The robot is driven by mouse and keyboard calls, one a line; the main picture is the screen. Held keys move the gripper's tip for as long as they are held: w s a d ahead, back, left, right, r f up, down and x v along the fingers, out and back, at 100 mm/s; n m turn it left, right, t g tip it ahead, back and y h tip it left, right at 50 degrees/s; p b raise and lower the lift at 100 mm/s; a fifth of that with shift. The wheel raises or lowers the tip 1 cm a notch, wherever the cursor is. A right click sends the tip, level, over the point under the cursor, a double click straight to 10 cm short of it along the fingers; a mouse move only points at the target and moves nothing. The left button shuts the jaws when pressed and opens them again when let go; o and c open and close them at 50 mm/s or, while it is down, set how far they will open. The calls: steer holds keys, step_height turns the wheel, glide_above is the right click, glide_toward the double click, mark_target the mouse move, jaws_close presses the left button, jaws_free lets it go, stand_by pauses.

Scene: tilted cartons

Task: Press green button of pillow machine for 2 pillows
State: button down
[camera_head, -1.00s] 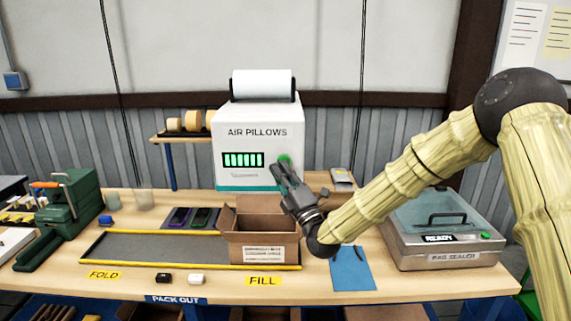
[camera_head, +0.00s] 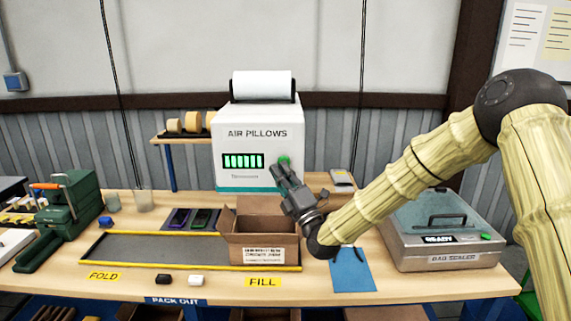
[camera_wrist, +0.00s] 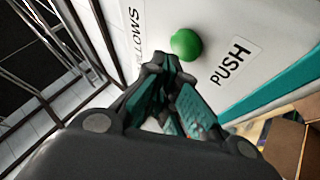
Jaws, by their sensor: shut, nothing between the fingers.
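The white air pillow machine (camera_head: 262,115) stands at the back of the bench, with a white roll on top and a lit green bar display. Its round green button (camera_head: 284,160) is on the right of the front face. The button (camera_wrist: 186,44) shows whole in the wrist view, beside a PUSH label (camera_wrist: 231,63). My gripper (camera_head: 279,172) is shut and empty. Its fingertips (camera_wrist: 160,62) are just short of and below the button in the picture; I cannot tell whether they touch it.
An open carton (camera_head: 263,250) stands on the bench below my gripper. A bag sealer (camera_head: 440,258) is at the right, a blue sheet (camera_head: 352,270) in front. A green tool (camera_head: 68,215) stands at the left.

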steer(key=shift+w+f+b, duration=0.1)
steer(key=shift+w+b, duration=0.1)
steer(key=shift+b, duration=0.2)
steer(key=shift+w+b, duration=0.6)
steer(key=shift+w, duration=0.05)
stand_by(1.3)
steer(key=shift+s+b, duration=0.45)
steer(key=shift+s, duration=0.45)
steer(key=s+b, duration=0.2)
steer(key=s, duration=0.3)
stand_by(0.5)
stand_by(1.9)
